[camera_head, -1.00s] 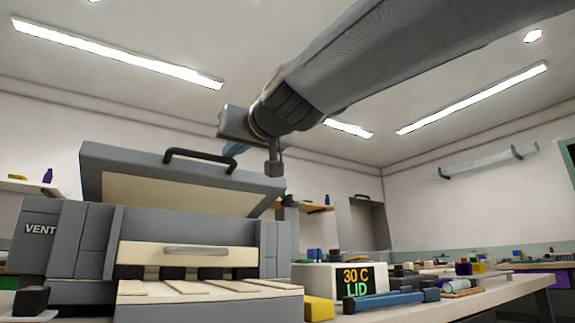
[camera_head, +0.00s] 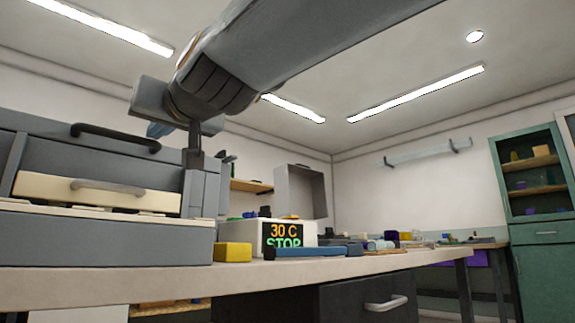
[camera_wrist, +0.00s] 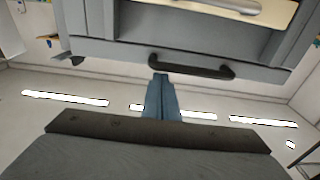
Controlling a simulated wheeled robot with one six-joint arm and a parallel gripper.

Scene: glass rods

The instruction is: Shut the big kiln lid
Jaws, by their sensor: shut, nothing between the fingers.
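The big kiln's grey lid (camera_head: 50,124) is down on the kiln body at the left of the head view, with no visible gap. Its dark bar handle (camera_head: 115,138) stands along the top. The handle also shows in the wrist view (camera_wrist: 192,67), which sees the kiln upside down.
A cream front panel with a grey handle (camera_head: 108,187) sits below the lid. A white display box (camera_head: 248,232) reads "30 C STOP". A yellow block (camera_head: 233,252) and a blue tool (camera_head: 300,252) lie on the bench (camera_head: 130,275). A green cabinet (camera_head: 535,240) stands at the right.

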